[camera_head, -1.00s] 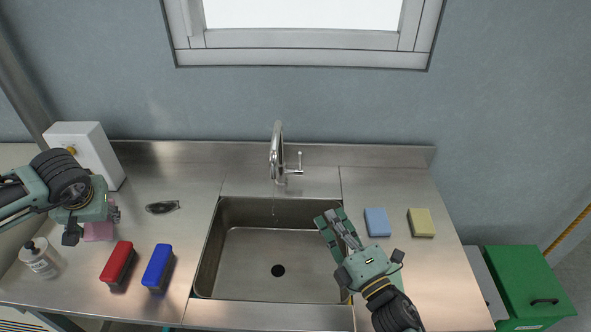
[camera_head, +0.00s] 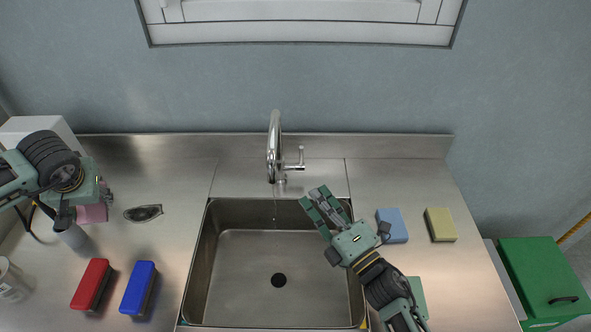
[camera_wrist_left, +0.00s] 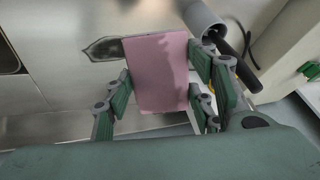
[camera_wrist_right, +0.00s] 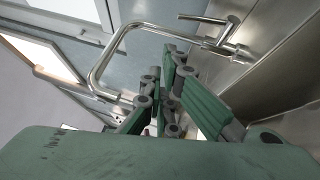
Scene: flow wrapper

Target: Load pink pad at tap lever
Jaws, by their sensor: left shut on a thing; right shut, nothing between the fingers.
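A pink pad (camera_head: 92,213) is at the far left of the counter in the head view, partly hidden by my left gripper (camera_head: 96,204). The left wrist view shows the pad (camera_wrist_left: 158,72) held between the fingers of my left gripper (camera_wrist_left: 155,95). The tap (camera_head: 273,150) rises behind the sink, with its lever (camera_head: 300,161) on its right side and a thin water stream below the spout. My right gripper (camera_head: 313,199) is shut and empty over the sink's back right, in front of the lever. The right wrist view also shows the lever (camera_wrist_right: 208,19) beyond the fingers.
The sink (camera_head: 245,222) fills the middle. Red (camera_head: 93,283) and blue (camera_head: 139,287) brushes and a dark oval item (camera_head: 143,213) lie left of it. Blue (camera_head: 393,224) and yellow (camera_head: 441,224) sponges lie right.

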